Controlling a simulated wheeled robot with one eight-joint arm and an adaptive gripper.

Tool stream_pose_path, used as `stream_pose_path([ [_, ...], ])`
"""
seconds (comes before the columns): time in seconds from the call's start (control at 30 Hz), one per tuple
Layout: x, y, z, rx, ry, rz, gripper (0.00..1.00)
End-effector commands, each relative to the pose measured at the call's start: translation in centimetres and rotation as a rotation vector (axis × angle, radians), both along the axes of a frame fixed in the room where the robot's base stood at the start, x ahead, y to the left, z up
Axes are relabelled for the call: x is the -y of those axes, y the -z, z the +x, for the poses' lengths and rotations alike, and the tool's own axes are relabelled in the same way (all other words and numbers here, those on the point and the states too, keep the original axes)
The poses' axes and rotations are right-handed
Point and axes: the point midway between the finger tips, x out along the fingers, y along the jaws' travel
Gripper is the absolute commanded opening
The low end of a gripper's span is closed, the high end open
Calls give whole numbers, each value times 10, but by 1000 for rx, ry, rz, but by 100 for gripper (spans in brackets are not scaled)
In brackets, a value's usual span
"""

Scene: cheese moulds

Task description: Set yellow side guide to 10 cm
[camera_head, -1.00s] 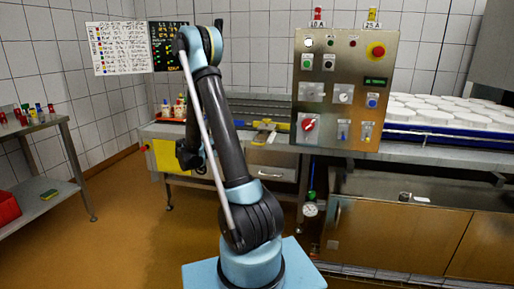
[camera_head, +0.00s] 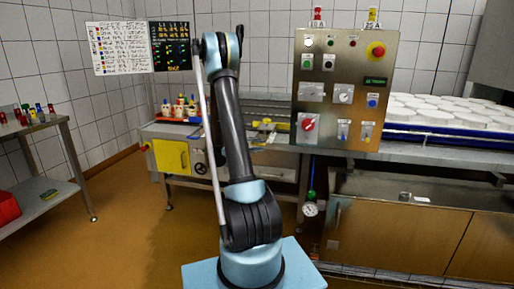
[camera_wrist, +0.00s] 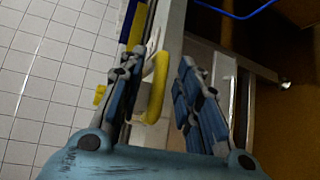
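In the head view, yellow parts (camera_head: 266,124) that look like the yellow side guide show on the conveyor table, just right of my arm. In the wrist view, a yellow curved handle (camera_wrist: 156,86) stands between the fingers of my gripper (camera_wrist: 160,65), closer to the left finger. The fingers are apart, with a clear gap on the right of the handle. I cannot tell whether the left finger touches it. In the head view my gripper is hidden behind my arm. No scale for reading the guide's setting is legible.
A control panel (camera_head: 345,90) with knobs and buttons stands right of my arm. White cheese moulds (camera_head: 445,108) lie on a blue conveyor behind it. A yellow box (camera_head: 171,156) is on the table's left front. A side table (camera_head: 45,127) stands at far left, with open floor between.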

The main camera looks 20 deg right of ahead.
Motion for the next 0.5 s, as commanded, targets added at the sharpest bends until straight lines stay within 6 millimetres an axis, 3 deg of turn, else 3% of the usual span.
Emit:
stream_pose_path([
  [0.23,0,0,0,0,0,0,31],
  [0.4,0,0,0,0,0,1,0],
  [0.5,0,1,0,0,0,2,0],
])
